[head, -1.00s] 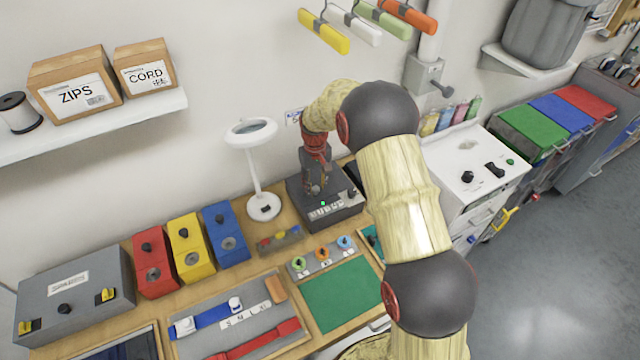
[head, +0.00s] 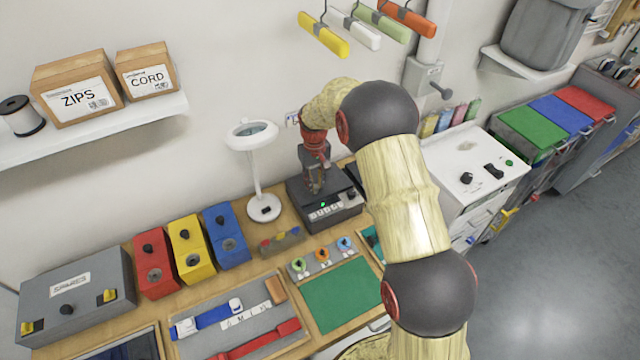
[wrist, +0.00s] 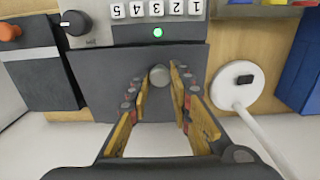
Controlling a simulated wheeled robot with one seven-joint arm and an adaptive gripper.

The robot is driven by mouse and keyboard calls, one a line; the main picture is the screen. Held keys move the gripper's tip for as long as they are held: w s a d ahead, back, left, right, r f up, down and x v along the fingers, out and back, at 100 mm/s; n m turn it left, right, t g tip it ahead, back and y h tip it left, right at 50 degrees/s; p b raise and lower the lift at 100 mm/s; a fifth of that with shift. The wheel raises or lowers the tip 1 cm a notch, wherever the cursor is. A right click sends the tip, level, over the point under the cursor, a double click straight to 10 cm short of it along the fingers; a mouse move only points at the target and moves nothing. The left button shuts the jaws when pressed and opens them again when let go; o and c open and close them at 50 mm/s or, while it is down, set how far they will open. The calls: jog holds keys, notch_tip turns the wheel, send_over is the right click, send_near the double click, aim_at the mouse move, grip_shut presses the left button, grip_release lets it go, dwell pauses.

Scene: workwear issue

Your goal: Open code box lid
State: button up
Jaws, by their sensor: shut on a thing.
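The code box (head: 346,214) is a dark grey box on the bench, with a row of white number buttons, a lit green lamp and a black dial on its front strip. In the wrist view its dark lid (wrist: 105,85) carries a small round grey knob (wrist: 160,75). My gripper (wrist: 161,79) has its yellow-padded fingers on either side of this knob and is shut on it. In the head view my gripper (head: 315,192) is over the box and hides part of the lid. The lid looks down; any small gap under it cannot be seen.
A white magnifier lamp (head: 263,205) stands close left of the box. Blue (head: 226,238), yellow and red boxes stand further left. A white unit (head: 475,170) is to the right. Trays and a green mat (head: 343,294) lie in front.

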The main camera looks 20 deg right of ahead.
jog(key=shift+w+r, duration=0.15)
jog(key=shift+r, duration=0.15)
jog(key=shift+w+a+r+p, duration=0.1)
jog(key=shift+w+r+p, duration=0.2)
jog(key=shift+r, duration=0.2)
jog(key=shift+w+a+r+p, duration=0.1)
jog(key=shift+w+r+p, duration=0.15)
jog(key=shift+r, duration=0.3)
jog(key=shift+w+r+p, duration=0.4)
jog(key=shift+r+p, duration=0.15)
jog(key=shift+r, duration=0.1)
jog(key=shift+w+r, duration=0.1)
